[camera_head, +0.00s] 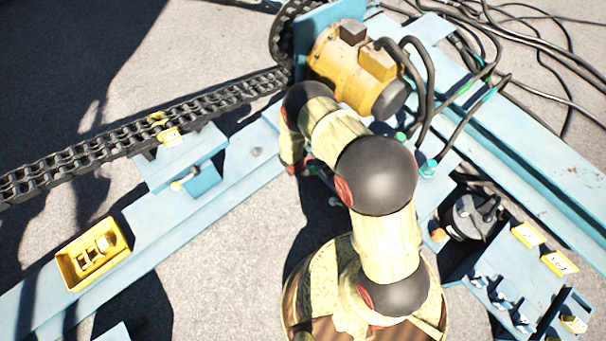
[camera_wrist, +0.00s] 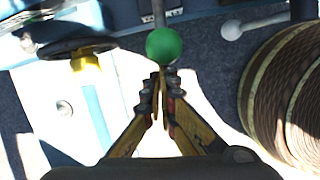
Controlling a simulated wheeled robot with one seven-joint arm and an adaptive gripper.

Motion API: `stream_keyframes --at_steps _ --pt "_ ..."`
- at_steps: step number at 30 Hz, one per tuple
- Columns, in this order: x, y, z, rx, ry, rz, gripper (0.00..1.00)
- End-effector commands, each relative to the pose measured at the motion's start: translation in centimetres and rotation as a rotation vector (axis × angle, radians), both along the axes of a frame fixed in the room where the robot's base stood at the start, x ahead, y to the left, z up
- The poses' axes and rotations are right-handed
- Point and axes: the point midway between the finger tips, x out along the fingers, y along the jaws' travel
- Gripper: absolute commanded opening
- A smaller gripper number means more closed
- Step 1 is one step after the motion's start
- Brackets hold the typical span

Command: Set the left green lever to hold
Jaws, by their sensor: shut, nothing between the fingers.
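The green ball knob (camera_wrist: 164,46) of a lever shows in the upper middle of the wrist view, with a grey rod (camera_wrist: 160,12) running up from it. My gripper (camera_wrist: 163,78) is shut and empty, its fingertips just below the knob in that view. They look very close to it; I cannot tell whether they touch. In the head view my arm covers most of the gripper and the lever, so I cannot tell there which lever this is or its setting.
A second rod with a pale ball knob (camera_wrist: 232,29) lies to the right. A dark disc (camera_wrist: 76,46) is at the left. In the head view a yellow motor (camera_head: 345,68), a chain (camera_head: 130,135), a yellow tray (camera_head: 72,272) and black cables (camera_head: 480,45) surround the blue frame (camera_head: 235,185).

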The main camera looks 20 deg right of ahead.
Motion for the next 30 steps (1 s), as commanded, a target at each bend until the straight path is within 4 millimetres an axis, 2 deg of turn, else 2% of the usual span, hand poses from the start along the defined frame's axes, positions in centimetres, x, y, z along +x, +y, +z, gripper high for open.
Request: stream_keyframes --at_steps 17,30 --pt "0.6 -1.4 2.7 0.025 0.010 -0.002 0.00" --pt "2.2 -5.5 6.7 0.026 0.011 -0.003 0.00"
